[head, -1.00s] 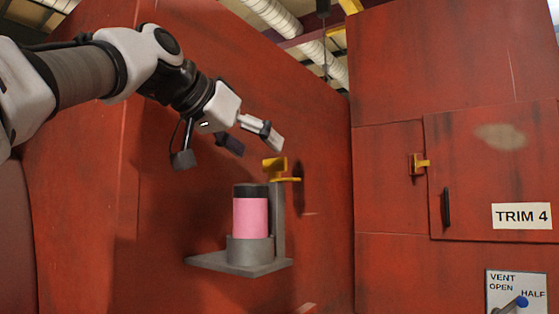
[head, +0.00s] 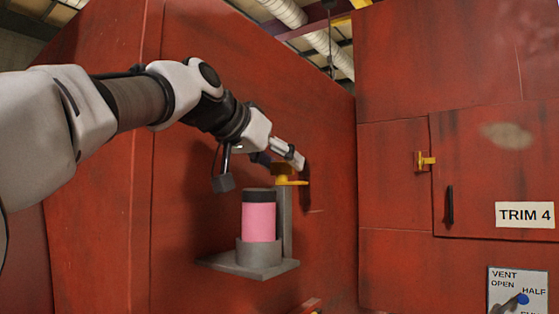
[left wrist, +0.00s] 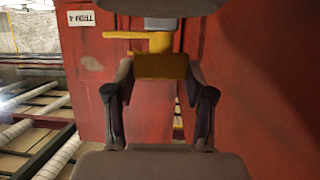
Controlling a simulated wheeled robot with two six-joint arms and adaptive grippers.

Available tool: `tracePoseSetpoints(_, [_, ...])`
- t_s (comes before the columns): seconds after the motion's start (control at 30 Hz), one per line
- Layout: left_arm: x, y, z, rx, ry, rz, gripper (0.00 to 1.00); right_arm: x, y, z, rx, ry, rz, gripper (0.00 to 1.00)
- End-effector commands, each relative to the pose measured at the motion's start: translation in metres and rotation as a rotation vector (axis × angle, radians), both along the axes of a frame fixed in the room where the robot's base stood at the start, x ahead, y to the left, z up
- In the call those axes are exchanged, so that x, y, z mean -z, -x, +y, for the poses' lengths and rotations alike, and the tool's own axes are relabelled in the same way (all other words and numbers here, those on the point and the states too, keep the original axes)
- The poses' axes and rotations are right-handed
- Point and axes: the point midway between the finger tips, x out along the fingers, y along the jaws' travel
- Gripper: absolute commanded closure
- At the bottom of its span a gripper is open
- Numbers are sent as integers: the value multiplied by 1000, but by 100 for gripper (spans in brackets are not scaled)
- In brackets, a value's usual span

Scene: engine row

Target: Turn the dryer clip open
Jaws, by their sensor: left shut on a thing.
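The dryer clip (head: 288,182) is a yellow piece at the top of a grey post, just above a pink cylinder with a dark cap (head: 259,220). My left gripper (head: 290,162) comes in from the upper left and is shut on the clip. Its fingers hide part of the clip in the head view. In the left wrist view, the two fingers of my left gripper (left wrist: 160,85) stand on either side of the clip's yellow block (left wrist: 160,66). A yellow arm of the clip (left wrist: 125,35) points left in that view. My right gripper is not in view.
The cylinder sits in a grey holder on a shelf bracket (head: 245,264) fixed to a red wall. At right, a red panel door has another yellow latch (head: 425,161), a black handle (head: 449,205), a TRIM 4 label (head: 524,215) and a vent plate (head: 517,290) below.

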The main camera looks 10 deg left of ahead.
Motion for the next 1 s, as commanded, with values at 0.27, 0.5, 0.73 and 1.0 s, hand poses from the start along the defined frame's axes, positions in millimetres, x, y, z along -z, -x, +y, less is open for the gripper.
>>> tracePoseSetpoints(0.27, [3,-1,-1,-74,-2,5,81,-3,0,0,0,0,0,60])
tracePoseSetpoints(0.5, [3,-1,-1,-74,-2,5,21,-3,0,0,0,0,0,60])
tracePoseSetpoints(0.73, [2,-1,0,-72,-2,3,21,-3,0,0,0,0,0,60])
tracePoseSetpoints(1.0, [-4,13,6,28,-2,-3,21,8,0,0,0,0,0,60])
